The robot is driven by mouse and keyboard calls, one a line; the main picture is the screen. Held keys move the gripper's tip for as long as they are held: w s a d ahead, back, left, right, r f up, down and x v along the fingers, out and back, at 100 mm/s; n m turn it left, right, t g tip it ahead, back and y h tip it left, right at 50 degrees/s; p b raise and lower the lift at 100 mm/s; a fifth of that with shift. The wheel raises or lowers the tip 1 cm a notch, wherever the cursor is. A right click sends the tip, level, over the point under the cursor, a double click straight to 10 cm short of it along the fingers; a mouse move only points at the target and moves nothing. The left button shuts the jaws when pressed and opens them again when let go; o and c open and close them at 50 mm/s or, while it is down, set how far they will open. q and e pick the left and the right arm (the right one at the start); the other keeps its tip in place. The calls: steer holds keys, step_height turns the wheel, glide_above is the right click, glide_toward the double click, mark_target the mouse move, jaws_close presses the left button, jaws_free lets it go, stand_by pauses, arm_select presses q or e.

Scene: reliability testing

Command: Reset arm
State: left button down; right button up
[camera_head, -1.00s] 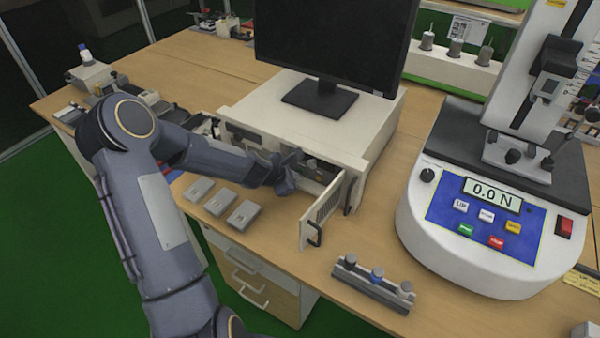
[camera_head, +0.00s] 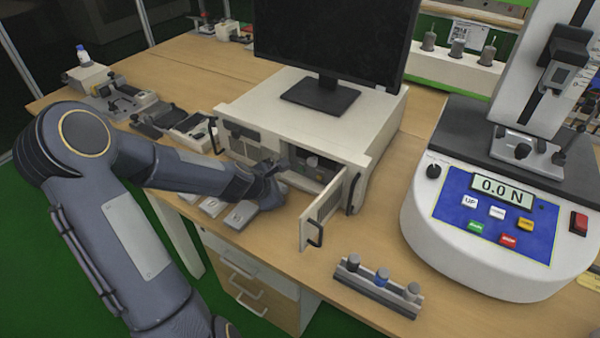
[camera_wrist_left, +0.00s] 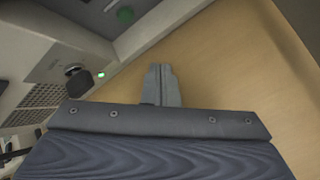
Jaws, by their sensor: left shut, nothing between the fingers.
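My left arm comes in from the left in the head view. Its gripper (camera_head: 276,170) is in front of the cream instrument box (camera_head: 262,107), near the open compartment. In the left wrist view the fingers (camera_wrist_left: 161,84) are together with nothing between them, over bare wood tabletop. The box's small door (camera_head: 322,213) stands open toward the front. Small items (camera_head: 312,161) sit inside the compartment. The box front also shows in the left wrist view (camera_wrist_left: 62,56). My right gripper is in neither view.
A monitor (camera_head: 330,45) stands on the box. Grey blocks (camera_head: 240,214) lie on the table below my left arm. A rack with three small weights (camera_head: 378,287) stands at the front. A force tester reading 0.0 N (camera_head: 480,225) stands at right.

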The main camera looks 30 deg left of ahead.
arm_select(q)
steer(key=s+d+r+m+g+h+p, duration=0.1)
steer(key=s+d+r+m+p, duration=0.1)
steer(key=s+d+r+m, duration=0.4)
steer(key=s+d+r+m+h+p, duration=0.1)
steer(key=s+d+r+m+p, duration=0.15)
steer(key=s+r+m, duration=0.45)
steer(key=s+d+r+m+g, duration=0.1)
steer(key=s+r+m, duration=0.1)
steer(key=s+m, duration=0.4)
steer(key=s+d+r+m+g+p, duration=0.1)
steer(key=s+d+r+m, duration=0.1)
steer(key=s+m, duration=0.4)
steer(key=shift+s+d+r, duration=0.15)
steer(key=shift+s+r, duration=0.35)
steer(key=shift+r, duration=0.15)
